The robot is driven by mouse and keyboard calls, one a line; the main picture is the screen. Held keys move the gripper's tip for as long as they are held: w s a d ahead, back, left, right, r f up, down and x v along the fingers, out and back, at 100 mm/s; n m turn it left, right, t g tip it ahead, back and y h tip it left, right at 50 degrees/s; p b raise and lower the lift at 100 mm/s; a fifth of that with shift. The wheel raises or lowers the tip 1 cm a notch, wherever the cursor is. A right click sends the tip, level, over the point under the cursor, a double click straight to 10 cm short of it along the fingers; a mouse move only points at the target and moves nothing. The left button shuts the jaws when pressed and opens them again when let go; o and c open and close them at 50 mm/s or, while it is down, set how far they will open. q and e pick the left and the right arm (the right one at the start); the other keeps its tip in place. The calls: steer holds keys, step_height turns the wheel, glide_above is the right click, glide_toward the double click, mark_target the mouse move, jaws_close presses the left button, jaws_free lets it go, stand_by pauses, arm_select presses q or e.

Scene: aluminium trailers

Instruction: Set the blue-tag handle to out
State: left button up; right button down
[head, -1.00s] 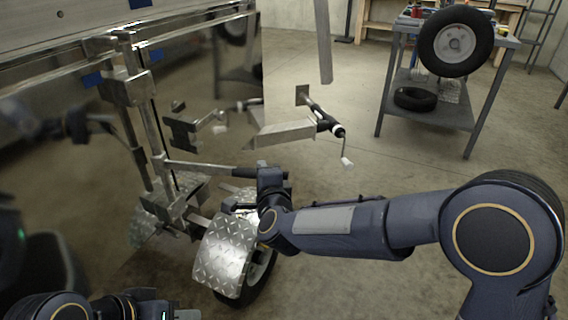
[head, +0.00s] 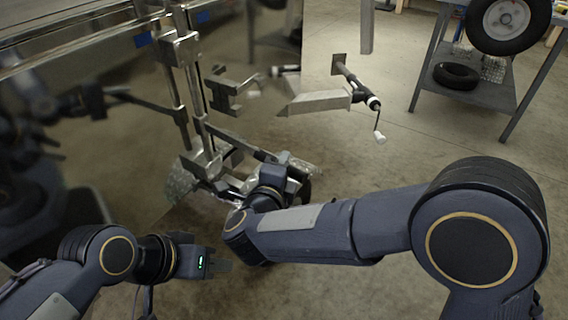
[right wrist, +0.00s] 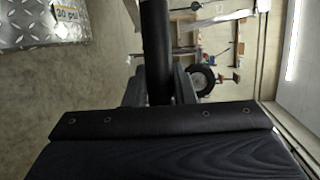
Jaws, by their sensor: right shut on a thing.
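A lever handle (head: 240,142) runs from the vertical lock rods on the aluminium trailer door down to the right. Its dark grip (right wrist: 155,50) shows in the right wrist view. My right gripper (head: 294,172) is shut on that grip, which stands between its fingers; the fingers are partly hidden. Blue tags (head: 143,39) and (head: 203,17) are on the door beside the rods, above the handle. I cannot tell for sure which handle they mark. My left gripper (head: 222,266) is low in the head view, apart from the handle; its finger gap is not clear.
A jack with a crank (head: 372,103) sticks out right of the door. A diamond-plate fender (head: 182,182) is below the handle. A grey shelf cart (head: 490,92) with tyres stands at back right. The floor between is clear. The polished door mirrors my arms.

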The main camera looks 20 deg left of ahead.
steer(key=c, duration=1.2)
jaws_free()
steer(key=s+r+p, duration=0.1)
steer(key=s, duration=0.6)
steer(key=shift+s+r, duration=0.2)
steer(key=shift+s, duration=0.1)
